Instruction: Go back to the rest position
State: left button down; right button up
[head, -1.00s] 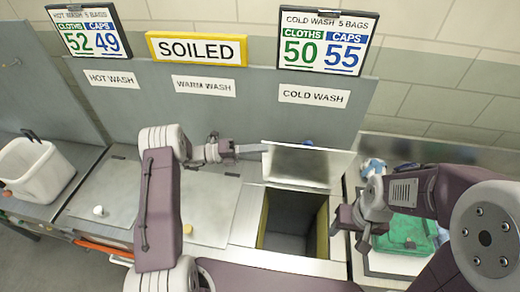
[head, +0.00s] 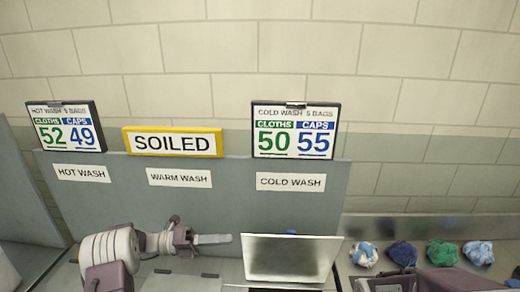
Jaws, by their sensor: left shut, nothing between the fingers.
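My left gripper (head: 212,239) is shut and empty. Its fingers point right, and their tips end close to the left edge of a raised metal lid (head: 290,260); I cannot tell whether they touch it. My left arm enters at the lower left. Only a part of my right arm shows at the lower right edge; its gripper is out of the frame.
A grey panel behind carries labels for hot, warm and cold wash (head: 291,182). A yellow-framed SOILED sign (head: 172,142) and two count boards (head: 295,130) stand above. Several crumpled cloth bundles (head: 442,253) lie on the right counter. The opening below the lid is cut off.

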pick_arm(q)
jog(key=s+d+f+m+g+y+b, duration=0.25)
jog(key=s+d+m+g+y, duration=0.45)
jog(key=s+d, duration=0.6)
jog(key=s+a+f+m+t+y+b, duration=0.1)
jog(key=s+a+f+m+t+y, duration=0.1)
jog(key=s+a+f+m+y, duration=0.7)
jog(key=a+f+m+t+y, duration=0.1)
jog(key=a+f+m+t, duration=0.1)
jog(key=m, duration=0.6)
jog(key=w+a+f+m+t+y, duration=0.1)
jog(key=a+f+m+t, duration=0.1)
jog(key=a+m, duration=0.3)
jog(key=m, duration=0.3)
jog(key=shift+a, duration=0.3)
pick_arm(e)
jog(key=f, duration=0.4)
jog(key=shift+s+d+f, duration=0.1)
jog(key=shift+d+f, duration=0.1)
